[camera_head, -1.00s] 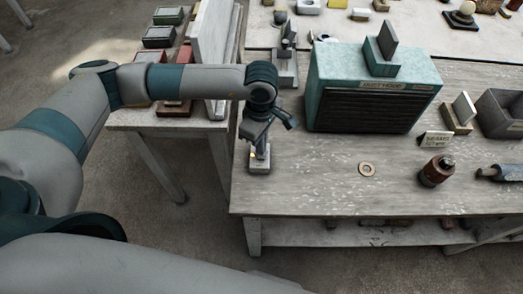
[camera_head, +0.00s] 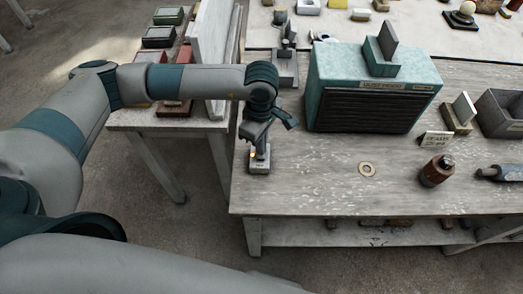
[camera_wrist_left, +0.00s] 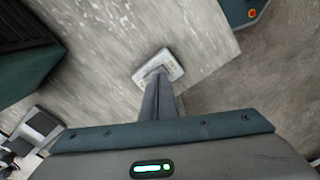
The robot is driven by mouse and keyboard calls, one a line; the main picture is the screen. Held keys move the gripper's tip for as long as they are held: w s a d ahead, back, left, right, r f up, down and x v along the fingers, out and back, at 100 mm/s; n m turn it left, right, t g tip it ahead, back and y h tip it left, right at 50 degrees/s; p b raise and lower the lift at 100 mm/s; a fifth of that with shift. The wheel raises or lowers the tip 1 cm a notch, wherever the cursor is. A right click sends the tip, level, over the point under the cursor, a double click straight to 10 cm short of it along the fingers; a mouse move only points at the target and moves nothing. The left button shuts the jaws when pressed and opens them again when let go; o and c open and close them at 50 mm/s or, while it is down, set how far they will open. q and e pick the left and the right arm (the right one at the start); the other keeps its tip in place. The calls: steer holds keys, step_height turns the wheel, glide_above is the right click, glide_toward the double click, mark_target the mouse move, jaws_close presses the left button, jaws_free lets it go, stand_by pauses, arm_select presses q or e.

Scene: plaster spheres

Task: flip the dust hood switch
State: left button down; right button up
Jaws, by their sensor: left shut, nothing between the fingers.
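The teal dust hood (camera_head: 385,68), with a dark slatted front and a name plate, stands on the workbench. A small switch with a pale base plate (camera_head: 259,168) sits near the bench's left front corner. My left gripper (camera_head: 262,146) points down, shut and empty, right over this plate. In the left wrist view the shut fingers (camera_wrist_left: 158,84) reach the pale plate (camera_wrist_left: 172,62) and hide most of its middle. I cannot tell whether they touch the switch or which way it is set. My right gripper is not in view.
A grey bracket (camera_head: 285,68) stands behind my gripper. The bench front between plate and ring is clear.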

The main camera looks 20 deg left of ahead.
arm_select(q)
steer(key=shift+f+b, duration=0.35)
steer(key=shift+b, duration=0.05)
stand_by(0.7)
steer(key=shift+f+b, duration=0.8)
steer(key=shift+b, duration=0.1)
stand_by(0.5)
steer(key=shift+r, duration=0.1)
steer(key=shift+r+p, duration=0.5)
steer(key=shift+r, duration=1.1)
steer(key=shift+r+p, duration=0.35)
steer(key=shift+r, duration=1.45)
